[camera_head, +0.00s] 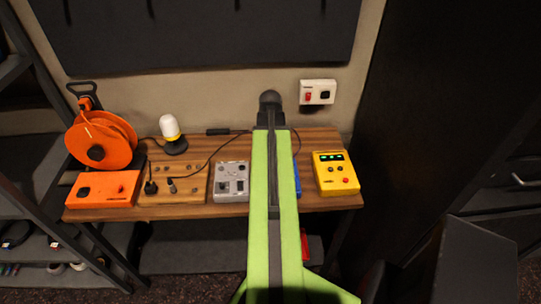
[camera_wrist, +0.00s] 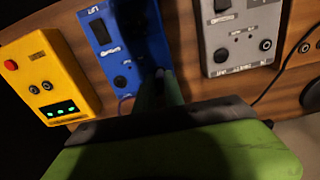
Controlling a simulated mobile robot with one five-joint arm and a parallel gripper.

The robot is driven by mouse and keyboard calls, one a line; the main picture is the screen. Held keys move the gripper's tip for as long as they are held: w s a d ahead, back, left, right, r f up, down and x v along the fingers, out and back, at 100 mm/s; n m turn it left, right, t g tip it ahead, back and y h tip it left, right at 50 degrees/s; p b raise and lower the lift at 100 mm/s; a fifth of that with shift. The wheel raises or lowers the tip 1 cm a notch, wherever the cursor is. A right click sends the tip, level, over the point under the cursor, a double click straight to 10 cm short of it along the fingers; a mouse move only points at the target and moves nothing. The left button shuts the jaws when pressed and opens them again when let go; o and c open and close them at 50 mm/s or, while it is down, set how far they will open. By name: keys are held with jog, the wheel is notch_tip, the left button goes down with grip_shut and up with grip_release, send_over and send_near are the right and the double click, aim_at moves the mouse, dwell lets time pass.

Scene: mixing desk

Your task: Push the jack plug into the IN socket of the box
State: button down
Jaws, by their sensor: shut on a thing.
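My gripper (camera_wrist: 163,84) is seen in the wrist view, pointing down by the edge of the blue box (camera_wrist: 101,36), next to the gap before the grey box (camera_wrist: 240,30). It is shut on a small dark thing, most likely the jack plug, which is mostly hidden between the fingers and in shadow. The blue box has a label, a dark slot and a round black socket; I cannot tell which socket is IN. In the head view my arm covers most of the blue box (camera_head: 297,180) and hides the gripper. The grey box (camera_head: 231,181) stands left of the arm.
The yellow box (camera_head: 336,173) with green lights stands at the desk's right. On the left are a wooden panel (camera_head: 178,190) with plugs and cables, an orange box (camera_head: 103,189), an orange reel (camera_head: 100,141) and a lamp (camera_head: 170,131). A wall switch box (camera_head: 318,92) hangs behind.

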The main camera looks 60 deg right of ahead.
jog(key=shift+f+b, duration=0.55)
dwell(0.5)
jog(key=c, duration=1.3)
grip_release()
jog(key=shift+r, duration=0.1)
jog(key=shift+c, duration=0.2)
notch_tip(320, 180, up, 18)
jog(key=p, duration=1.7)
jog(key=shift+f+p, duration=0.25)
jog(key=shift+p, duration=0.1)
jog(key=shift+f, duration=0.1)
